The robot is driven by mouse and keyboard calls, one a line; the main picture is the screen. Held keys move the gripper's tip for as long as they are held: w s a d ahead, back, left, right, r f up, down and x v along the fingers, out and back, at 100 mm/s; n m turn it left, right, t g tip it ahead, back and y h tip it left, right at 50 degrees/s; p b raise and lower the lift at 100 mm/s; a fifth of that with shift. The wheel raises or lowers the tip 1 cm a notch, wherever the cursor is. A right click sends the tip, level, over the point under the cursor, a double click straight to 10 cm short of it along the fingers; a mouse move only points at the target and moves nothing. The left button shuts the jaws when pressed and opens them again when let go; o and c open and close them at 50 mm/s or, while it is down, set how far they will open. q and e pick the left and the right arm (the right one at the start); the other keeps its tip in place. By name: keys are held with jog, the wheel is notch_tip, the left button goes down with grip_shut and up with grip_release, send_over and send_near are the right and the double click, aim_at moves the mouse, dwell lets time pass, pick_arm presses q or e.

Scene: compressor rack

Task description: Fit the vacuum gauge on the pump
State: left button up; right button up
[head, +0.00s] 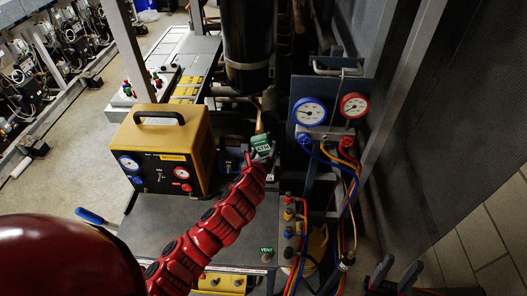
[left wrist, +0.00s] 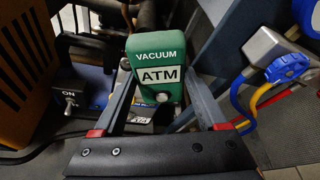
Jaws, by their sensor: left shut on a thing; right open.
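The vacuum gauge (head: 261,146) is a small green box, its label reading VACUUM ATM in the left wrist view (left wrist: 160,62). My left gripper (head: 258,160) is shut on it, with one finger on each side of the green body in the left wrist view (left wrist: 158,100). The gauge is upright, just right of the yellow unit. A dark box with an ON switch (left wrist: 72,98), perhaps part of the pump, is left of the gauge; most of the pump is hidden. I cannot tell whether the gauge touches a port. My right gripper (head: 395,277) is open and empty at the lower right.
The yellow unit (head: 160,150) stands left of the gauge. The manifold with blue (head: 310,111) and red (head: 354,106) dials and hoses hangs on the right. A black cylinder (head: 247,45) rises behind. A bench with a VENT label (head: 266,257) lies in front.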

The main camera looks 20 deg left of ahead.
pick_arm(q)
jog(key=shift+w, duration=0.15)
jog(key=o, duration=1.3)
jog(key=shift+s+r, duration=0.25)
jog(key=shift+s, duration=0.25)
jog(key=p+v, duration=0.2)
jog(key=v, duration=0.1)
jog(key=shift+s+r, duration=0.15)
jog(key=shift+s, duration=0.25)
jog(key=shift+s+d+r, duration=0.1)
jog(key=shift+s+d, duration=0.05)
jog(key=shift+s, duration=0.45)
